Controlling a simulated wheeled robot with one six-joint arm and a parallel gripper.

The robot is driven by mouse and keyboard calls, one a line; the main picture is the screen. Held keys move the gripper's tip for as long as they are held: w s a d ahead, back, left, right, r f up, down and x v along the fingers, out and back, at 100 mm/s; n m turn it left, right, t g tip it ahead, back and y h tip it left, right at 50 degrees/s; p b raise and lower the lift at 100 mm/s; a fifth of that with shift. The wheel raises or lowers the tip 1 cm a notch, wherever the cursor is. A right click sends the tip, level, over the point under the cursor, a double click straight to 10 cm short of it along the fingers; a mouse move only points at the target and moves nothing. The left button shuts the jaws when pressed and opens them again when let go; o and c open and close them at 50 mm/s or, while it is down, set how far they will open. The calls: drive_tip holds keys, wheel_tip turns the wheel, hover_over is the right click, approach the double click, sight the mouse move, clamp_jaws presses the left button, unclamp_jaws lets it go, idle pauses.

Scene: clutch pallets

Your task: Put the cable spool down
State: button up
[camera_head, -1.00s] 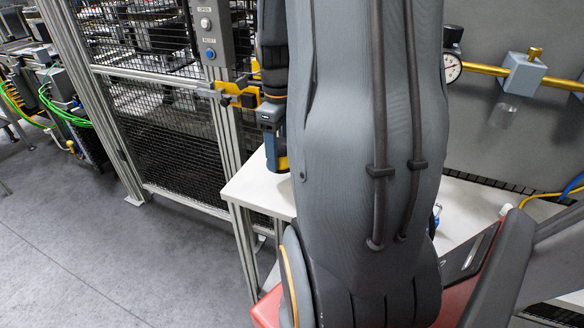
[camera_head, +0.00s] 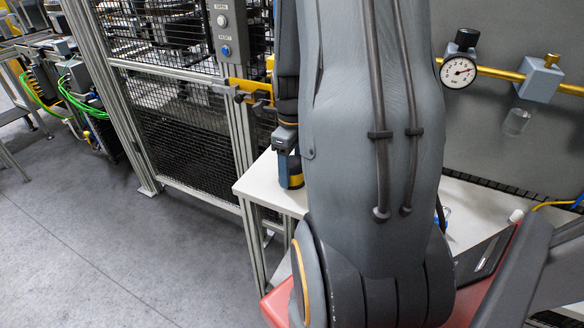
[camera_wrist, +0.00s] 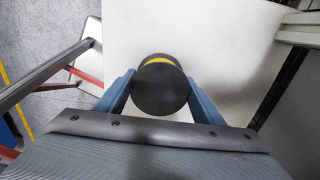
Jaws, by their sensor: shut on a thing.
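The cable spool (camera_wrist: 161,88) is black with a yellow band. In the wrist view it sits between the two blue fingers of my gripper (camera_wrist: 160,92), which is shut on it, over a white surface. In the head view my gripper (camera_head: 288,165) points down at the left part of the white table (camera_head: 258,188). The spool's yellow part (camera_head: 295,181) shows there beside a blue finger, and my arm hides much of the table. I cannot tell whether the spool touches the tabletop.
A mesh fence (camera_head: 180,125) with a button panel (camera_head: 223,30) stands behind the table on the left. A pressure gauge (camera_head: 458,71) and brass pipe are on the grey wall at right. The tabletop around the spool looks clear.

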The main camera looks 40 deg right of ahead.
sight(292, 164)
drive_tip(key=o, duration=1.3)
wheel_tip(292, 164, up, 12)
drive_tip(key=b, duration=0.3)
drive_tip(key=shift+s+a+f+n+t, duration=0.3)
drive_tip(key=shift+a+f+n, duration=0.9)
drive_tip(key=shift+a+n, duration=3.35)
drive_tip(key=shift+s+a+f+n+t, duration=0.25)
drive_tip(key=shift+a+f+n, duration=1)
drive_tip(key=shift+a+n, duration=3.25)
drive_tip(key=shift+s+a+f+n+t, duration=0.3)
drive_tip(key=shift+a+f+n, duration=1.55)
drive_tip(key=shift+n, duration=4.8)
drive_tip(key=shift+s+a+r, duration=0.15)
drive_tip(key=shift+a+r, duration=0.45)
drive_tip(key=shift+r, duration=0.05)
